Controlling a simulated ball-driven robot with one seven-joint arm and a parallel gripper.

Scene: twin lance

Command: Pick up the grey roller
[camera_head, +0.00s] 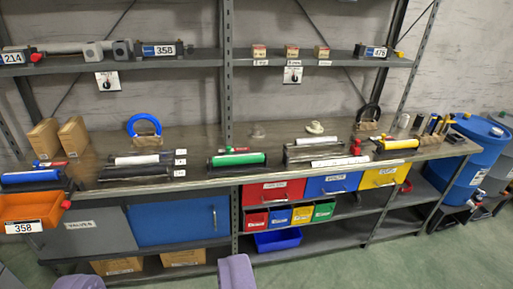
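Several rollers lie in dark holders along the grey workbench (215,172). A pale grey-white roller (137,160) lies left of centre, with a dark bar in front of it and small white tags at its right end. Another pale grey roller (318,140) lies right of centre, with a whiter roller (340,162) in front of it. I cannot tell which one is the grey roller. A green roller (238,159), a yellow roller (400,144) and a blue roller (30,177) also show. My gripper (157,276) seems open and empty, its two purple-grey fingers apart at the lower edge, well short of the bench.
An orange bin (32,211) juts out at front left. Coloured drawers (273,191) and small bins hang under the bench. A shelf (290,57) runs above it. Blue barrels (478,157) stand at right. Green floor (400,262) is clear at lower right.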

